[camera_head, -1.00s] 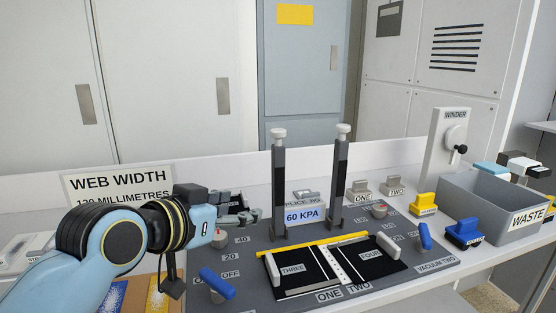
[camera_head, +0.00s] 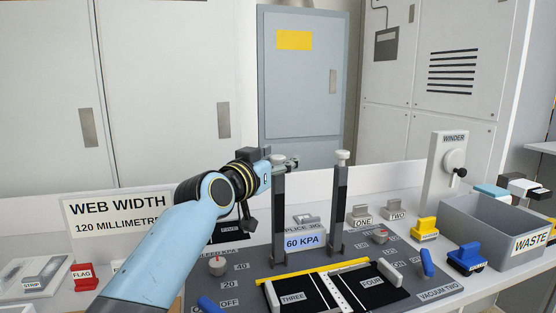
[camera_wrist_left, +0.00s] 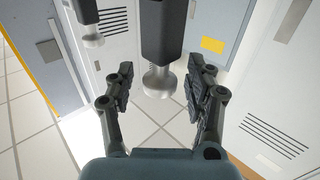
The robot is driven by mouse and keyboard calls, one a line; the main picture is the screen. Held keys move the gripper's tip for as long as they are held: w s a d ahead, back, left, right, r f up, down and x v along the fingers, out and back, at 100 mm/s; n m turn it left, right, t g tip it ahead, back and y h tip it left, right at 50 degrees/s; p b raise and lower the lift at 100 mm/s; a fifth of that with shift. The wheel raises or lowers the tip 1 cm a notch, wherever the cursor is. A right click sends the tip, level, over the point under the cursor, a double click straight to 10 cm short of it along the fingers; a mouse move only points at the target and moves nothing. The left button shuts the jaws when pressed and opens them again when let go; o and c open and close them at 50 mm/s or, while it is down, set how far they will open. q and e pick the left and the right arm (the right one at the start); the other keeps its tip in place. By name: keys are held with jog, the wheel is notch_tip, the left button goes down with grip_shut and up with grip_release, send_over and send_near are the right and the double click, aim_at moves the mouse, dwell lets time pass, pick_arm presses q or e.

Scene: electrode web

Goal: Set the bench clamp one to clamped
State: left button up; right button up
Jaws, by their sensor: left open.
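Two dark upright posts with pale round knobs stand at the back of the grey bench board (camera_head: 255,262). I cannot read on either post which one is clamp one. My left gripper (camera_head: 287,163) is open at the top of the left post (camera_head: 279,215), next to its knob (camera_head: 278,159). In the left wrist view, a post (camera_wrist_left: 161,30) and its pale knob (camera_wrist_left: 160,81) show between the spread fingers (camera_wrist_left: 167,72), apart from both. The right post (camera_head: 338,205) has a knob (camera_head: 343,155) too. My right gripper is not in view.
A grey waste bin (camera_head: 487,232) and a winder (camera_head: 449,190) stand at the right. A 60 kPa display (camera_head: 304,241) sits between the posts. Black plates marked three and four lie in front. A web width sign (camera_head: 118,215) stands at the left.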

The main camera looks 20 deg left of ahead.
pick_arm(q)
jog(key=shift+w, duration=0.1)
grip_shut()
dwell(0.3)
